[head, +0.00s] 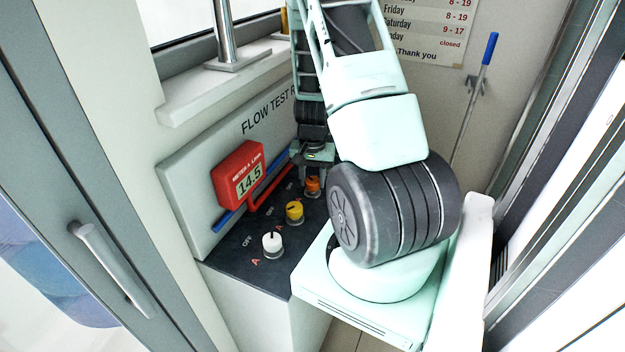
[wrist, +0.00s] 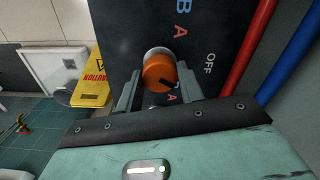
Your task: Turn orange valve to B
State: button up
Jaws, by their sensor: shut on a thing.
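The orange valve (wrist: 158,73) is a round knob on a pale stem on the dark panel (wrist: 135,25). My gripper (wrist: 159,88) is shut on it, one finger on each side. A black mark on the knob points to the lower right in the wrist view, towards a red letter A (wrist: 172,98) partly hidden by the gripper. A blue B (wrist: 183,6), a red A (wrist: 182,32) and OFF (wrist: 210,63) also show on the panel. In the head view the orange valve (head: 313,186) is the farthest of three knobs, below my gripper (head: 314,165).
Yellow (head: 294,211) and white (head: 272,243) valves stand nearer on the panel. A red meter (head: 239,175) reading 14.5 is behind them. Red (wrist: 253,45) and blue (wrist: 293,55) pipes run beside the panel. A yellow caution sign (wrist: 94,82) stands on the floor.

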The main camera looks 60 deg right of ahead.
aim_at(313, 180)
jog(key=m, duration=0.5)
jog(key=shift+m, duration=0.4)
dwell(0.4)
jog(key=o, duration=1)
jog(key=shift+r, duration=0.1)
notch_tip(313, 180, up, 17)
jog(key=shift+r, duration=0.15)
